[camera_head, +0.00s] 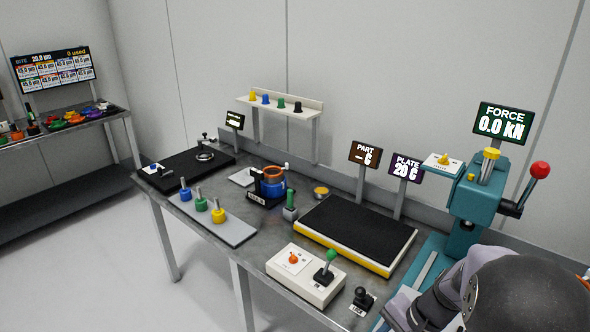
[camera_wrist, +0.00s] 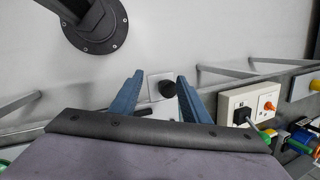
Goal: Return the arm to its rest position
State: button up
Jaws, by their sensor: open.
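My gripper (camera_wrist: 157,92) shows in the wrist view as two blue fingers standing apart, with nothing held between them. Behind the gap between the fingers is a small black knob (camera_wrist: 168,88) on a light plate. My arm fills the lower right corner of the head view, and its fingers cannot be made out there. A small black knob on a labelled plate (camera_head: 361,299) sits at the bench's front edge in that view, left of my arm.
A teal press (camera_head: 474,205) with a red-knobbed lever stands close behind my arm. A white control box (camera_head: 306,276) with a green-topped lever and a black-topped plate (camera_head: 355,232) lie to its left. A blue-and-orange housing (camera_head: 272,183) and a tray (camera_head: 205,222) of coloured plugs stand farther left.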

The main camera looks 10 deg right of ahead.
jog(key=s+a+n+g+h, duration=0.1)
jog(key=s+a+n+h, duration=0.3)
jog(key=s+a+n, duration=0.6)
notch_tip(320, 180, down, 36)
jog(key=w+d+n+b, duration=0.1)
jog(key=w+d+b, duration=0.1)
jog(key=b, duration=3.5)
jog(key=shift+w+f+n, duration=0.25)
jog(key=shift+w+n, duration=0.05)
jog(key=shift+w, duration=0.05)
